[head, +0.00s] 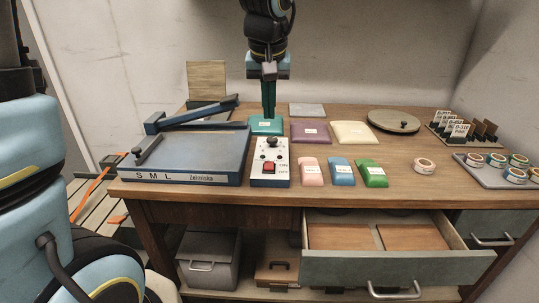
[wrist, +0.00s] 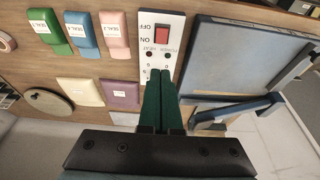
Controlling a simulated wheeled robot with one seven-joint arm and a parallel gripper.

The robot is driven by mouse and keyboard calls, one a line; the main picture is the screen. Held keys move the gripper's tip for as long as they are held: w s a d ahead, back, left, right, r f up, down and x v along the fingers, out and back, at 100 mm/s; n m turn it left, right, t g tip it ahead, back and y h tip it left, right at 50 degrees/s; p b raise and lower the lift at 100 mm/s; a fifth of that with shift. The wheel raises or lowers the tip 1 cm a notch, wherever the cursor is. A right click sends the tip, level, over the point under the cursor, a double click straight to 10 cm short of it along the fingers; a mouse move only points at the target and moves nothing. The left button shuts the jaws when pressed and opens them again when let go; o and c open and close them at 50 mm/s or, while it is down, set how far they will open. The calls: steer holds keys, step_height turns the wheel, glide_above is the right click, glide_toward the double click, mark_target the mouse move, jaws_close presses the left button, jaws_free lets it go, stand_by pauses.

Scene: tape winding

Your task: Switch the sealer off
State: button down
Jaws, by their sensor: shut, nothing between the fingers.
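The sealer (head: 190,155) is a flat blue-grey machine with a raised blue lever arm, at the left of the table; it also shows in the wrist view (wrist: 235,58). Beside it is a white control box (head: 283,178) with a black knob (head: 272,142) and a red rocker switch (head: 269,167). In the wrist view the red switch (wrist: 162,36) sits between the OFF and ON labels; which side is pressed I cannot tell. My gripper (head: 268,115) is shut and empty, pointing down behind the box, apart from the switch. In the wrist view its fingers (wrist: 160,75) hide the box's knob end.
Pink (head: 311,172), blue (head: 341,172) and green (head: 371,173) packets lie right of the box. Teal (head: 266,126), purple (head: 311,131) and cream (head: 354,132) packets lie behind. A round turntable (head: 394,121) and tape-roll tray (head: 495,172) are farther right. A drawer (head: 395,268) stands open below.

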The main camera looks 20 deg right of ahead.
mark_target(269, 166)
steer(key=shift+f, duration=0.15)
steer(key=x, duration=0.4)
steer(key=p+x, duration=0.1)
steer(key=x, duration=0.4)
steer(key=s+p+x, duration=0.1)
steer(key=x, duration=0.3)
steer(key=shift+w+a+f, duration=0.1)
steer(key=shift+a+f, duration=0.1)
steer(key=shift+f, duration=0.25)
steer(key=shift+w+r+p, duration=0.15)
steer(key=shift+r+p, duration=0.05)
steer(key=shift+p, duration=0.95)
steer(key=shift+f, duration=0.35)
steer(key=shift+b, duration=0.3)
steer(key=shift+s+a+b, duration=0.3)
steer(key=shift+s+b, duration=0.1)
steer(key=shift+s, duration=0.35)
